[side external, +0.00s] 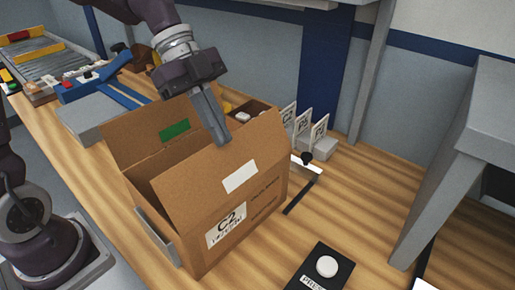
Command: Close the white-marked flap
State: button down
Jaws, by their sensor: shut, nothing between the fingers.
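A brown cardboard box (262,205) stands on the wooden table with its top open. The flap with the white mark (240,177) is on the near side and leans up and outward. Another flap with a green mark (174,130) stands up on the far side. My gripper (222,143) is shut and empty, pointing down over the box at the upper edge of the white-marked flap. I cannot tell whether its tips touch the flap. Some items, one of them white (243,117), show inside the box; the rest of the inside is hidden.
A black pad with a white button (327,266) lies in front of the box at right. Label cards (303,128) stand in a holder behind it. A black clamp (306,158) is beside the box. A grey metal frame (450,150) stands at right.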

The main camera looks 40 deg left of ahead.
jog(key=a+f, duration=0.7)
jog(key=f, duration=0.2)
jog(key=shift+w+a+f, duration=0.2)
jog(key=shift+a, duration=0.15)
jog(key=shift+f, duration=0.1)
dwell(0.6)
jog(key=d+r+v, duration=0.1)
jog(key=v, duration=0.5)
jog(key=s+d+r+n+t+y, duration=0.1)
jog(key=s+r+n+t+y, duration=0.1)
jog(key=s+n, duration=0.6)
jog(key=s+d+r+n+t+y, duration=0.1)
jog(key=s+r+n+t+y, duration=0.2)
jog(key=s+n, duration=0.5)
jog(key=n+t+y, duration=0.1)
jog(key=n+y, duration=0.1)
jog(key=shift+s+d+r+n, duration=0.2)
jog(key=shift+s+r+n, duration=0.05)
jog(key=shift+s+n, duration=0.05)
